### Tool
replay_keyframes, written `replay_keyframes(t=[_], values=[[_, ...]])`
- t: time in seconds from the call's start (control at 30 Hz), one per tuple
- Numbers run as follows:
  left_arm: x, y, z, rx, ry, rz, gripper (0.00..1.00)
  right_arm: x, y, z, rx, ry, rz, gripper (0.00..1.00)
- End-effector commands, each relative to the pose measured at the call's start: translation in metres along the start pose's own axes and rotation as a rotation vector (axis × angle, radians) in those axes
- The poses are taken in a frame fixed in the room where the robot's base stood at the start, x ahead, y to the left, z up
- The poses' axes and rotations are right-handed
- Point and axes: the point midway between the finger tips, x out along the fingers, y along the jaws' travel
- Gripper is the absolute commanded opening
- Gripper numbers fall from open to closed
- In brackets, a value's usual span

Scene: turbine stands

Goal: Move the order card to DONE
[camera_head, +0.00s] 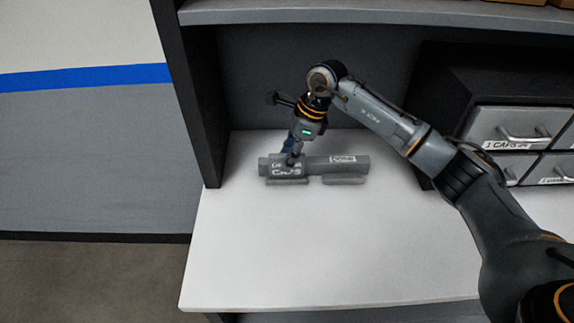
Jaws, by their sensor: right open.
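A grey holder (325,168) lies on the white worktop, with a small white label (343,159) on its right part that may read DONE. At its left end is a grey card (285,170) with white lettering; the lower line looks like CAPS and the upper line is partly covered. My right gripper (292,157) points down at the card's upper edge, open. Its fingertips are small and partly hidden, so I cannot tell whether they touch the card. My left gripper is not in view.
A dark cabinet with grey drawers (520,128) stands at the right; one label reads like 1 CAPS 24. A dark upright panel (190,95) bounds the worktop at the left, and a shelf (380,13) runs above. The front worktop (300,250) is clear.

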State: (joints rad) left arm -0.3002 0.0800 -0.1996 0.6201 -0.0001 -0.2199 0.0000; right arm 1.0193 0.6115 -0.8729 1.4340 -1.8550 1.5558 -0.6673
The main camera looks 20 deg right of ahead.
Motion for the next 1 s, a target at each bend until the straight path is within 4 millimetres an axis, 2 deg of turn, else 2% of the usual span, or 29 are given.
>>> replay_keyframes(t=[0.83,0.87,1.0], values=[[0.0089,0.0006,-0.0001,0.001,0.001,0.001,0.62,-0.0001,0.0003,-0.0004,0.001,0.001,0.000,0.41],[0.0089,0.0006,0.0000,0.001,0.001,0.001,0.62,-0.0001,0.0003,-0.0004,0.001,0.001,0.000,0.39],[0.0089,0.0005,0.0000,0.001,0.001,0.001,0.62,-0.0001,0.0003,-0.0003,0.001,0.000,0.000,0.11]])
